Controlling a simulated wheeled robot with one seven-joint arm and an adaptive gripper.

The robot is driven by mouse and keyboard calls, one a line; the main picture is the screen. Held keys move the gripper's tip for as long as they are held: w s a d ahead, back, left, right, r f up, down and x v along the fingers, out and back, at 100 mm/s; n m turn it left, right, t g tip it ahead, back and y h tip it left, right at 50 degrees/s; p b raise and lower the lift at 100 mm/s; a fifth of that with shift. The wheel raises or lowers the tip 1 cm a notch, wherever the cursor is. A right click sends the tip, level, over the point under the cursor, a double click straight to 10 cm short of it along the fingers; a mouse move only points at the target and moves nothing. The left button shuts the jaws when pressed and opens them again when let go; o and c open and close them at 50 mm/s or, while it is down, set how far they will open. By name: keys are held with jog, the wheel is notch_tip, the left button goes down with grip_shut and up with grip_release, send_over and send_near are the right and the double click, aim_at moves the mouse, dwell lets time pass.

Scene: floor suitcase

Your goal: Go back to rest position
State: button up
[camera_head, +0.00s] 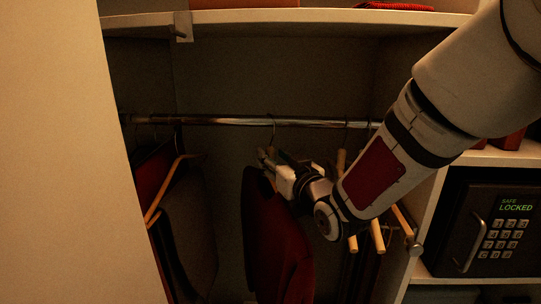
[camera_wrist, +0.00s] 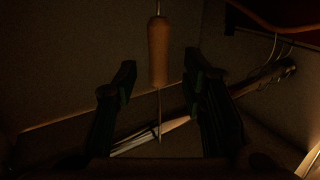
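My gripper (camera_head: 272,160) is inside the closet, just below the hanging rod (camera_head: 230,121), at the hanger (camera_head: 272,128) that carries a dark red garment (camera_head: 285,240). In the wrist view my gripper (camera_wrist: 158,75) has its two fingers spread apart. A wooden hanger part (camera_wrist: 158,50) shows in the gap between them, with clear space on both sides. The fingers do not appear to touch it. My wrist hides part of the hanger and garment in the head view.
More hangers hang to the right, partly behind my arm. At left hang a wooden hanger (camera_head: 165,188) and dark clothes (camera_head: 188,240). A shelf (camera_head: 290,20) lies above the rod. A locked safe (camera_head: 490,230) sits at right. A pale panel (camera_head: 60,150) fills the left.

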jog(key=v, duration=0.4)
jog(key=shift+s+d, duration=0.15)
jog(key=shift+s, duration=0.1)
jog(key=s+d+m+g+h, duration=0.1)
jog(key=s+d+h, duration=0.1)
jog(key=s+d, duration=0.1)
jog(key=s+d+m+g+h, duration=0.1)
jog(key=s+d+g+h, duration=0.1)
jog(key=d, duration=0.4)
jog(key=s+d+m+g+h, duration=0.1)
jog(key=s+d+h, duration=0.2)
jog(key=s+d, duration=0.1)
jog(key=shift+s+d+r, duration=0.25)
jog(key=shift+d, duration=0.2)
jog(key=s+d+f+m+g, duration=0.1)
jog(key=s+d+g, duration=0.1)
jog(key=s, duration=0.7)
jog(key=s+d+m+g+h, duration=0.1)
jog(key=s+d+g, duration=0.2)
jog(key=s, duration=0.7)
jog(key=shift+s+f+m+g, duration=0.25)
jog(key=shift+f+m+g, duration=0.1)
jog(key=shift+g, duration=0.35)
